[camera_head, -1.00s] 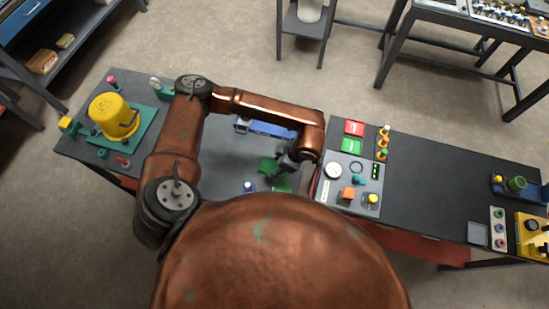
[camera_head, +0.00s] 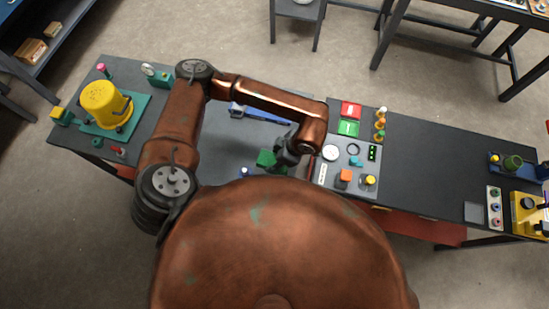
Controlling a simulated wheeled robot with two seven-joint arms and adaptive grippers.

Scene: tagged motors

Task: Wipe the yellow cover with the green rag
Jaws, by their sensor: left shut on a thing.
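The yellow cover (camera_head: 100,105) is a rounded, bucket-like motor housing on a teal base plate (camera_head: 126,128) at the left end of the bench. My left arm reaches over the middle of the bench. My left gripper (camera_head: 278,157) is shut on the green rag (camera_head: 265,159), well to the right of the cover. The fingers and my own body hide part of the rag. My right gripper is not in view.
Small parts surround the cover. The dark bench top (camera_head: 430,160) at right is mostly clear.

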